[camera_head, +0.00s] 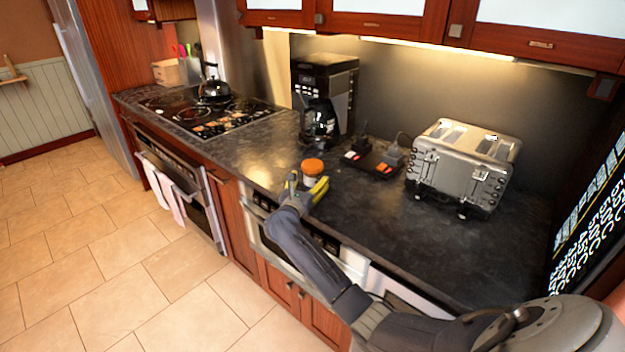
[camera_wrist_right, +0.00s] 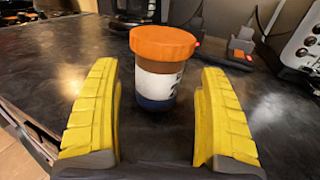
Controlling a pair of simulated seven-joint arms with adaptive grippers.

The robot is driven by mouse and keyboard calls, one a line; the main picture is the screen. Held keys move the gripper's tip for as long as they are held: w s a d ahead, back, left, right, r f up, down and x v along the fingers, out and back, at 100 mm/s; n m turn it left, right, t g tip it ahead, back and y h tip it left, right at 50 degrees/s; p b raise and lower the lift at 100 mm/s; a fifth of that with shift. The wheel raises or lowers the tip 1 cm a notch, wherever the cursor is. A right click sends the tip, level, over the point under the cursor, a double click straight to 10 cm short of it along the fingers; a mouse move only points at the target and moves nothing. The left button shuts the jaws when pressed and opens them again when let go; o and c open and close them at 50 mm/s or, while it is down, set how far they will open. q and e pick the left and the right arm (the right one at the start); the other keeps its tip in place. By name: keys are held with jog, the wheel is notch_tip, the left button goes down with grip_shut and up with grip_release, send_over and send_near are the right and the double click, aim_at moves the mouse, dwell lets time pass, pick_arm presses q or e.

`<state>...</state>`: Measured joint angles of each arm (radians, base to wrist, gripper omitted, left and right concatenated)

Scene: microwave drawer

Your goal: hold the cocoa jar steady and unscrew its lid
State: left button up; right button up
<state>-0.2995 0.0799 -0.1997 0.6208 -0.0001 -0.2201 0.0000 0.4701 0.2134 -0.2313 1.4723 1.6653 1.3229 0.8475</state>
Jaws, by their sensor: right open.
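The cocoa jar (camera_head: 311,174) stands upright on the dark countertop, with a white label and a dark blue lower band. Its orange lid (camera_head: 313,165) sits on top. In the right wrist view the jar (camera_wrist_right: 158,85) and its lid (camera_wrist_right: 163,42) are centred ahead of the fingers. My right gripper (camera_head: 306,189) is at the counter's front edge, just in front of the jar. In the wrist view my right gripper (camera_wrist_right: 160,120) is open, its yellow fingers on either side of the line to the jar, apart from it. My left gripper is not in view.
A coffee maker (camera_head: 322,100) stands behind the jar. Dark scales or trays with red displays (camera_head: 372,163) lie right of it, then a silver toaster (camera_head: 463,165). A kettle (camera_head: 213,88) sits on the cooktop (camera_head: 180,113) at left. The front right counter (camera_head: 390,235) is clear.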

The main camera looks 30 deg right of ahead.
aim_at(310, 178)
jog(key=shift+x, duration=1.9)
jog(key=c, duration=1.4)
jog(key=shift+r, duration=0.15)
notch_tip(310, 178, up, 20)
jog(key=shift+f, duration=0.1)
jog(key=o, duration=0.7)
jog(key=shift+c, duration=0.2)
jog(key=c, duration=0.9)
